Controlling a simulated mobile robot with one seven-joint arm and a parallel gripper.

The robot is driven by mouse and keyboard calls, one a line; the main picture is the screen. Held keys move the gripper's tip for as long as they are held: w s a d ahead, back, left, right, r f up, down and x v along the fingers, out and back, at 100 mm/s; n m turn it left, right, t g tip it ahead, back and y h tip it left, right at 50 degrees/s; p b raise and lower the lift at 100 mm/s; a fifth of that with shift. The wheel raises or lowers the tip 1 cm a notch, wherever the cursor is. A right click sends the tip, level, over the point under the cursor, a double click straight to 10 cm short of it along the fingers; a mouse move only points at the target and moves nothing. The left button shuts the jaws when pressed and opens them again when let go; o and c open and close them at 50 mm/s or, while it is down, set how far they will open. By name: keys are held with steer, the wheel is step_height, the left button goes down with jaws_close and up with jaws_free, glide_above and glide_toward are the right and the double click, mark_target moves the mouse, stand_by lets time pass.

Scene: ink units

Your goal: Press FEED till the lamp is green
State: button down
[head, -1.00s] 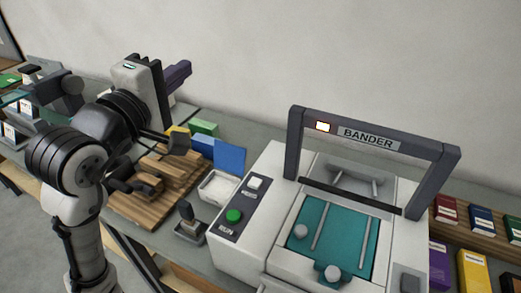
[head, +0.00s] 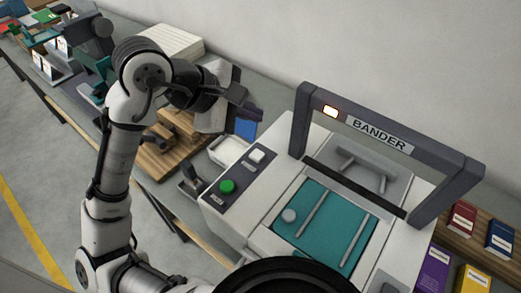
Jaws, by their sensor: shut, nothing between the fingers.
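The grey-white machine marked BANDER (head: 305,168) stands at right centre, with a dark arch over its teal bed (head: 325,222). The lamp (head: 330,112) on the arch glows pale white with an orange edge, not green. My gripper (head: 247,113) is shut and empty, above and behind the panel, apart from both buttons. My wrist partly hides its fingers.
A small white tray (head: 227,151) and a dark stamp-like object (head: 192,183) stand left of the panel. Stacked wooden boards (head: 163,158) lie beyond them. Boxes (head: 462,218) stand at right. A dark rounded shape covers the machine's front edge.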

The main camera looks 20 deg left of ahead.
steer(key=b, duration=0.7)
glide_above(252, 156)
step_height(252, 156, down, 7)
steer(key=shift+r, duration=0.1)
steer(key=shift+f+b, duration=0.35)
steer(key=shift+f, duration=0.6)
steer(key=shift+f, duration=0.1)
stand_by(0.9)
steer(key=shift+f, duration=0.35)
steer(key=shift+f+b, duration=0.35)
steer(key=shift+f, duration=0.15)
stand_by(0.6)
stand_by(0.3)
steer(key=shift+r+p, duration=0.95)
steer(key=shift+p, duration=0.15)
